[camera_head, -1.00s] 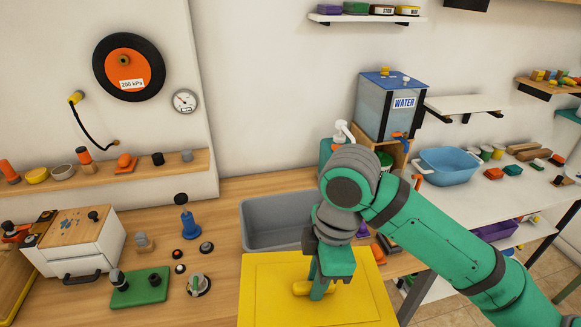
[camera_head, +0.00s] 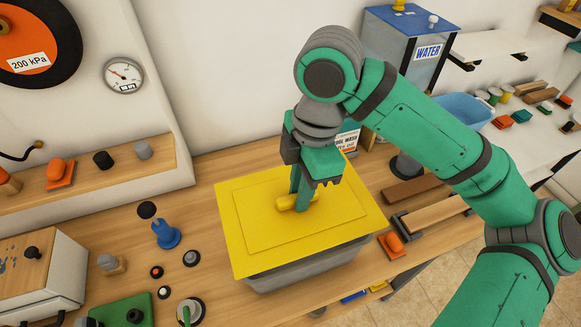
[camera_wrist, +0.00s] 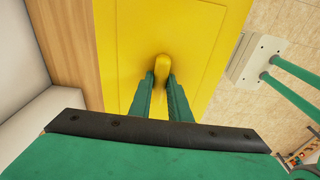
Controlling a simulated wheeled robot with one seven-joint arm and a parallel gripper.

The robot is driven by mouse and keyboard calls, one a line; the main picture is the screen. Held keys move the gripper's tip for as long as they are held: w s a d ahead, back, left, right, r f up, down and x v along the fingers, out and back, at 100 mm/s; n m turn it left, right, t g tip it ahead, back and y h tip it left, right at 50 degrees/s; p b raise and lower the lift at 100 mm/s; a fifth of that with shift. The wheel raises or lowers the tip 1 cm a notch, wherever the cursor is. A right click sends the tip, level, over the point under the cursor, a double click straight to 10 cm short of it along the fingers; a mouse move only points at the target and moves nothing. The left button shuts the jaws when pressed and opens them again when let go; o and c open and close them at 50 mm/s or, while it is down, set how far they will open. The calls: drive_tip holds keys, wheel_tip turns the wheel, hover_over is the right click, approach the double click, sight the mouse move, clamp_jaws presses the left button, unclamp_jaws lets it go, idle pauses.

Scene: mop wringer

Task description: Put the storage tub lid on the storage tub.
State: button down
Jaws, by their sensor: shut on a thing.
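The yellow storage tub lid (camera_head: 258,228) is a flat rectangle with a raised handle (camera_head: 284,203). It is over the grey storage tub (camera_head: 300,271), covering its opening from this view. The tub's front wall shows below the lid's edge. The lid looks slightly turned against the tub and reaches past it at the left; I cannot tell whether it rests on the rim. My gripper (camera_head: 301,201) is shut on the lid's handle from above. In the wrist view the fingers (camera_wrist: 163,85) pinch the yellow handle (camera_wrist: 162,65), and the lid (camera_wrist: 120,40) hides the tub.
A blue funnel-like piece (camera_head: 166,236) and several small knobs stand on the bench left of the tub. The water tank (camera_head: 405,48) stands behind. Bare bench (camera_head: 215,290) shows at front left.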

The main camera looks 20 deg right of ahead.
drive_tip(key=shift+w+f, duration=0.2)
drive_tip(key=shift+w, duration=0.2)
drive_tip(key=shift+f, duration=0.25)
drive_tip(key=shift+s+f, duration=0.2)
drive_tip(key=shift+f, duration=0.45)
wheel_tip(320, 180, down, 2)
drive_tip(key=shift+s, duration=0.1)
drive_tip(key=shift+f, duration=0.75)
drive_tip(key=shift+f, duration=0.6)
idle(0.9)
drive_tip(key=c, duration=1.6)
unclamp_jaws()
drive_tip(key=shift+o, duration=0.2)
